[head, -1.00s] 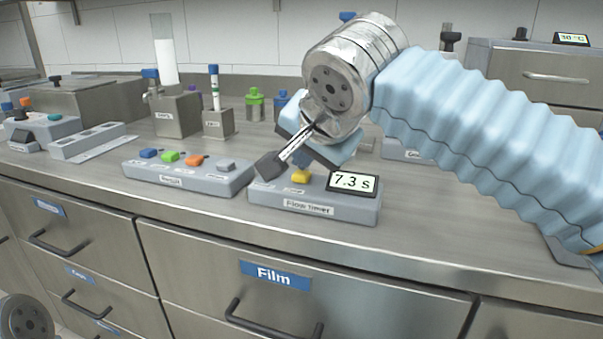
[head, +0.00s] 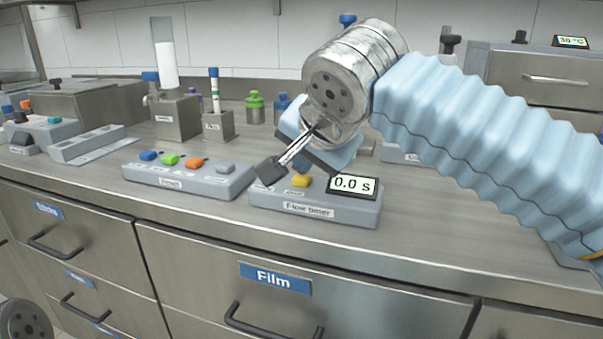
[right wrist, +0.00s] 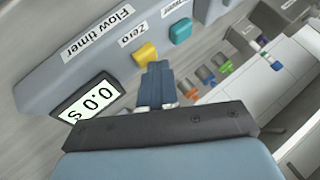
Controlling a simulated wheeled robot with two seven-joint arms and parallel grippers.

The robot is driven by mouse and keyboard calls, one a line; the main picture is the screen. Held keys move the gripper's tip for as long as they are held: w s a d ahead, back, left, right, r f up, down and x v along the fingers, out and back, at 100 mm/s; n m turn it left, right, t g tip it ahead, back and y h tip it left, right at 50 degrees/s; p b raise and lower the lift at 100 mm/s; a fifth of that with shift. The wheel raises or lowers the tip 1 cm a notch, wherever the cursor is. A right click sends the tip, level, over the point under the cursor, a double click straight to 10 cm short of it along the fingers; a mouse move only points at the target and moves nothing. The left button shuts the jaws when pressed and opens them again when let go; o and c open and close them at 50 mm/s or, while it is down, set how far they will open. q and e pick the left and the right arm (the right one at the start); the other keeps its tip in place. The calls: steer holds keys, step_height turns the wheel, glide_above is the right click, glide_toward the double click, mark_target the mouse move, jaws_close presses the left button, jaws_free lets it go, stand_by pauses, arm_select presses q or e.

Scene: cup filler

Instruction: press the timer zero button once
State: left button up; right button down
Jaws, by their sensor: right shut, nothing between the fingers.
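The flow timer (head: 330,208) is a grey box on the counter's front part. Its display (head: 352,185) reads 0.0 s, and the right wrist view also shows 0.0 s (right wrist: 88,103). A yellow button (head: 301,181) sits on its top; in the right wrist view the yellow button (right wrist: 145,53) is beside the label Zero (right wrist: 131,35). A teal button (right wrist: 180,30) is farther along the box. My right gripper (head: 301,166) is shut and empty, its blue fingertips (right wrist: 158,66) close at the yellow button. I cannot tell whether they touch it. My left gripper is out of view.
A grey panel (head: 190,185) with several coloured buttons stands just left of the timer. Stands with a cylinder (head: 177,117) and a tube (head: 217,126), and small bottles (head: 255,107), are farther back. Drawers, one labelled Film (head: 275,278), are below the counter edge.

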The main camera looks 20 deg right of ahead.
mark_target(305, 179)
steer(key=shift+r+p, duration=0.5)
steer(key=shift+r, duration=0.25)
step_height(305, 179, up, 5)
steer(key=p, duration=0.4)
stand_by(0.4)
